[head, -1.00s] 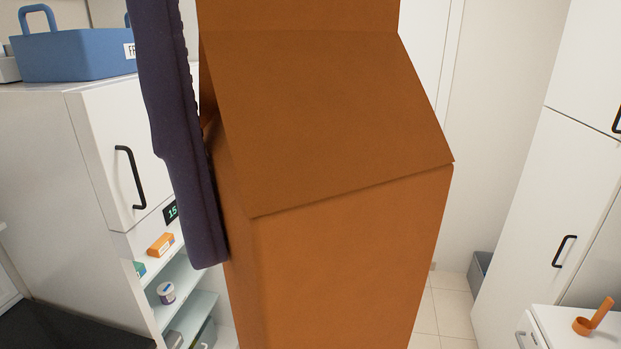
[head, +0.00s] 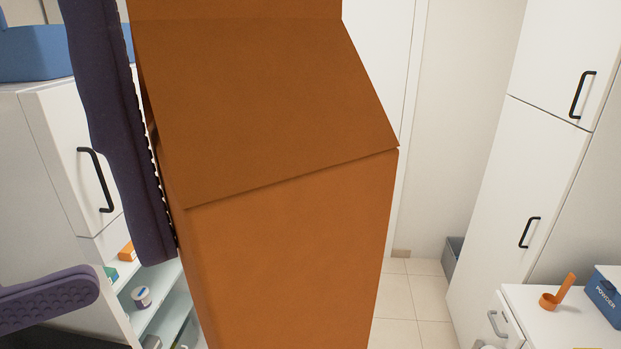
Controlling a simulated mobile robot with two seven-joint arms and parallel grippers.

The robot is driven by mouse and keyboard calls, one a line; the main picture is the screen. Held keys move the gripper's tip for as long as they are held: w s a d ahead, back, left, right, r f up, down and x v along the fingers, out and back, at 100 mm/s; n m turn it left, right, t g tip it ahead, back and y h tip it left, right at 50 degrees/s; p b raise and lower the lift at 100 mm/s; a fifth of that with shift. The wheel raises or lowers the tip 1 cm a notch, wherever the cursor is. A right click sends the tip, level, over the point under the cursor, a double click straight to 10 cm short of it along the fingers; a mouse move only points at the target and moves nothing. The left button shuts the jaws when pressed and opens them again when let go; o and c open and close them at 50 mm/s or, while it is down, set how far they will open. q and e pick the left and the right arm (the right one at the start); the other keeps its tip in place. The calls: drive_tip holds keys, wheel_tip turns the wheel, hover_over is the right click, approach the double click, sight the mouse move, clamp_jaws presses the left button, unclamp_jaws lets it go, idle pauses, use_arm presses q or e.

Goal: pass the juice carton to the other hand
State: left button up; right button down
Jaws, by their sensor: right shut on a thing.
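The juice carton (head: 290,250) is a large plain orange box with a sloped gable top. It fills the middle of the head view, very close to the camera; its top and bottom run out of the picture. A dark purple ridged finger of my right gripper (head: 122,150) lies along the carton's left side, and the gripper is shut on the carton. Its other finger is not visible. A second purple, bumpy finger, apparently of my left gripper (head: 45,300), shows at the lower left, apart from the carton. Only that one finger shows, so its opening cannot be judged.
A white cabinet (head: 50,150) with a blue bin (head: 35,55) on top and open shelves of small goods stands at left. At right are tall white cupboards (head: 510,200) and a white counter (head: 545,325) with an orange scoop (head: 558,293) and a blue powder box (head: 606,297). Tiled floor shows between.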

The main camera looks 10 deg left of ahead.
sight(282, 286)
use_arm(q)
drive_tip(key=x, duration=1)
drive_tip(key=shift+d, duration=0.1)
drive_tip(key=shift+s+d, duration=0.1)
clamp_jaws()
use_arm(e)
drive_tip(key=shift+w, duration=0.15)
use_arm(q)
drive_tip(key=shift+r, duration=0.15)
use_arm(e)
drive_tip(key=shift+c, duration=1.4)
unclamp_jaws()
drive_tip(key=shift+o, duration=1.4)
